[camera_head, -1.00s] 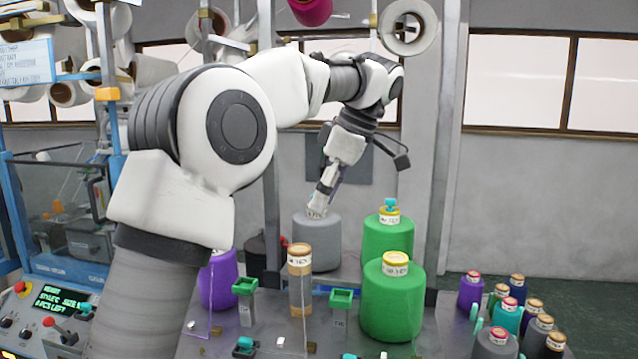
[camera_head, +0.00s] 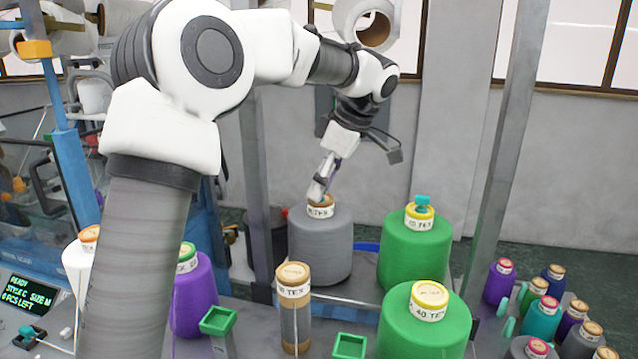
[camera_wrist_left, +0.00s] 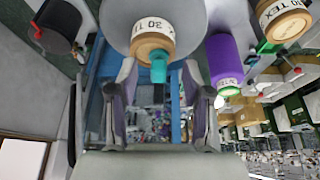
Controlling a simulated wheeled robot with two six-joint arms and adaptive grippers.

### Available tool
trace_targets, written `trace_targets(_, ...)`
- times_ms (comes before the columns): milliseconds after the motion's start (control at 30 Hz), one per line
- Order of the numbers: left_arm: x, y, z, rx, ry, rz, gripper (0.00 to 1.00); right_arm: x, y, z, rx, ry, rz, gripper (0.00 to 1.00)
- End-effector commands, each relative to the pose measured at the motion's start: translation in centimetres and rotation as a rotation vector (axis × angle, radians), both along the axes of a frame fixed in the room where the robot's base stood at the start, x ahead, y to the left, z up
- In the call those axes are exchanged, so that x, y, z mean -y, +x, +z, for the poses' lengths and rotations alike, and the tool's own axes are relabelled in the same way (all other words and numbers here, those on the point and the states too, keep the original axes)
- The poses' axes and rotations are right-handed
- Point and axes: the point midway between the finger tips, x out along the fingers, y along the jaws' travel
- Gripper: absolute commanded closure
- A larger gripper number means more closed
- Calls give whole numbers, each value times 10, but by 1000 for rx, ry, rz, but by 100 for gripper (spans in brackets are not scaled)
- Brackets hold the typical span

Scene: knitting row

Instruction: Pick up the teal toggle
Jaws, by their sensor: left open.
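A teal toggle (camera_wrist_left: 158,68) stands on the brown cap of the grey cone (camera_wrist_left: 115,12), which is labelled 30 TEX. In the head view the grey cone (camera_head: 318,250) stands at the back, and my left gripper's fingers hide the toggle on it. My left gripper (camera_head: 321,187) points down at that cap. In the left wrist view its open fingers (camera_wrist_left: 158,88) lie on either side of the toggle, with gaps visible. Another teal piece (camera_head: 422,202) sits on the yellow cap of the rear green cone (camera_head: 415,255). My right gripper is not in view.
A front green cone (camera_head: 425,335), a brown-capped tube (camera_head: 294,318) and a purple cone (camera_head: 193,300) stand nearer. Green square-topped holders (camera_head: 218,320) are between them. Several small spools (camera_head: 541,318) crowd the right. A grey upright post (camera_head: 505,150) rises behind the cones.

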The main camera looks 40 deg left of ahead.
Motion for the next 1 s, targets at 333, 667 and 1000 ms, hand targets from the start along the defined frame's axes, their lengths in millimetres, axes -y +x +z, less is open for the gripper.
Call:
trace_targets(333,-2,-1,-7,1,-1,0,70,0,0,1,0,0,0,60)
trace_targets(667,-2,-1,-8,-1,0,0,93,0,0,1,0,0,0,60)
trace_targets(1000,-2,-1,3,-1,0,0,97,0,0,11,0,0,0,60)
